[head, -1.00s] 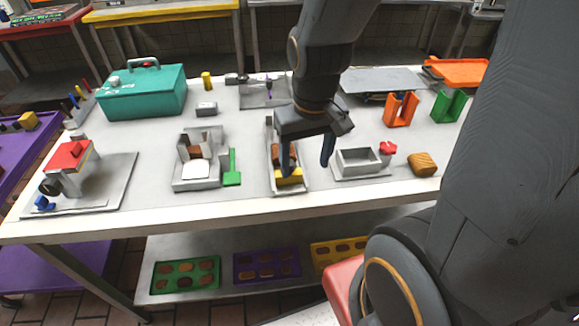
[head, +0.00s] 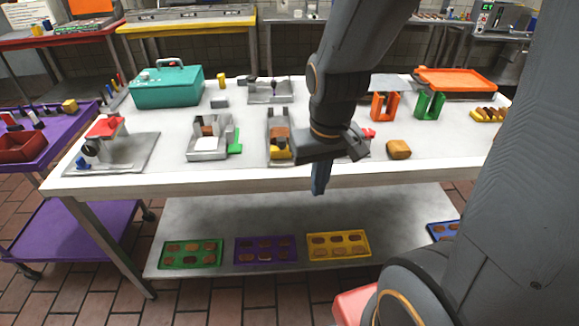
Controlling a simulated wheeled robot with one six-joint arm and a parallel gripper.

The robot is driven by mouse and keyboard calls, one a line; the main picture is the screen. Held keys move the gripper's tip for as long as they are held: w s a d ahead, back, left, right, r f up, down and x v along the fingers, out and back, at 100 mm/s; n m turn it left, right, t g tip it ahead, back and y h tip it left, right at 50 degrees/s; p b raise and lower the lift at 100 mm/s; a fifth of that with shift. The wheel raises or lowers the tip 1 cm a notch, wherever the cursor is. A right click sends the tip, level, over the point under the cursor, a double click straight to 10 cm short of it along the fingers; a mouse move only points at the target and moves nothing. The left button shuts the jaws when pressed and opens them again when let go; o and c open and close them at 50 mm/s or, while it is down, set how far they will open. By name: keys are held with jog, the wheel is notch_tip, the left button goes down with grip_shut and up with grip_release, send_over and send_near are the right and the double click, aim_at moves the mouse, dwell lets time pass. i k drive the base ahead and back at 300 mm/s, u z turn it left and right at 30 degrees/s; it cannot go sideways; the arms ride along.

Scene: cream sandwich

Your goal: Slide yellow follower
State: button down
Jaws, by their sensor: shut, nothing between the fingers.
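The yellow follower (head: 280,154) is a small yellow block at the near end of a narrow grey channel tray (head: 270,120). A brown piece (head: 279,135) lies just behind it in the same tray. My gripper (head: 318,188) is shut and empty, pointing down in front of the table's near edge, to the right of the follower and apart from it. My gripper's body covers the tray's right side and most of the grey box next to it.
The white table (head: 180,170) holds a green-handled fixture (head: 235,142) left of the channel tray, a red-topped press (head: 104,128), a teal toolbox (head: 168,86) and a tan block (head: 398,149). Orange (head: 384,107) and green (head: 430,104) holders stand at right. Coloured trays lie on the lower shelf.

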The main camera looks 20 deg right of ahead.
aim_at(281, 151)
jog(key=k, duration=0.4)
jog(key=z, duration=1.55)
jog(key=i, duration=0.85)
jog(key=u, duration=1.8)
